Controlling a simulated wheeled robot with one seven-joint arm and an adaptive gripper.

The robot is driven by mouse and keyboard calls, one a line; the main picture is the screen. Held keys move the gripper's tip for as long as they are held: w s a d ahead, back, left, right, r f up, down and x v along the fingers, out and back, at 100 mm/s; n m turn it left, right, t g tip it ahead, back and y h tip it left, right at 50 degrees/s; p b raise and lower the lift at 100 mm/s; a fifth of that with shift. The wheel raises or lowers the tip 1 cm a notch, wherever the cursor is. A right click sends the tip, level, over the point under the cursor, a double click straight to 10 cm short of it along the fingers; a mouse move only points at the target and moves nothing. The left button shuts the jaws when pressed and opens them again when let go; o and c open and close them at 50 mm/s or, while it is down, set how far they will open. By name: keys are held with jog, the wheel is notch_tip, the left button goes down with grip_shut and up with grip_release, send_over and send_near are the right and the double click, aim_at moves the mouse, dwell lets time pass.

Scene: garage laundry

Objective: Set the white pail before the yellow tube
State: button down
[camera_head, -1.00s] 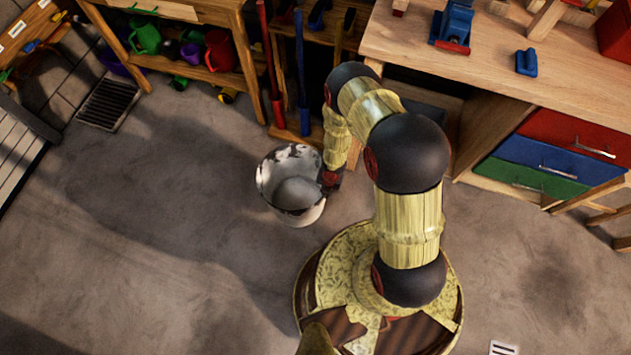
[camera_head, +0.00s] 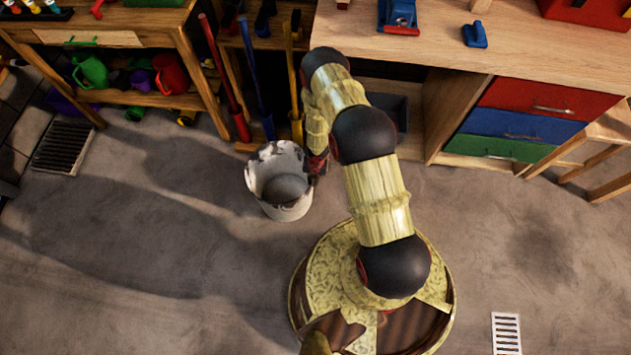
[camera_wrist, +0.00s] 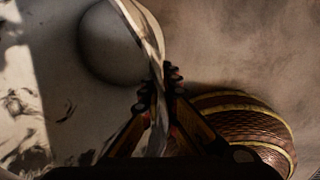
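The white pail (camera_head: 268,196), with dark worn patches, is upright over the floor in front of the rack, a little left of the yellow tube (camera_head: 294,88). I cannot tell whether its bottom touches the floor. The yellow tube leans upright in the rack, right of a blue and a red one. My gripper (camera_head: 317,162) is at the pail's right rim, partly hidden by my arm. In the wrist view my gripper (camera_wrist: 161,88) has one finger on each side of the wall of the pail (camera_wrist: 50,60), shut on it.
The red tube (camera_head: 225,85) and blue tube (camera_head: 257,85) stand in the rack. A wooden shelf (camera_head: 150,98) with watering cans is at left. A workbench (camera_head: 570,68) with coloured drawers is at right. Open floor lies left of the pail; floor grates are at far left and lower right.

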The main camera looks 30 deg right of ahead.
notch_tip(320, 180, down, 7)
jog(key=w+d+b, duration=0.2)
jog(key=shift+w+d+b, duration=0.15)
jog(key=shift+d+b, duration=0.15)
jog(key=shift+d, duration=0.05)
dwell(0.4)
jog(key=c, duration=2)
grip_release()
jog(key=shift+f, duration=0.1)
jog(key=shift+c, duration=0.2)
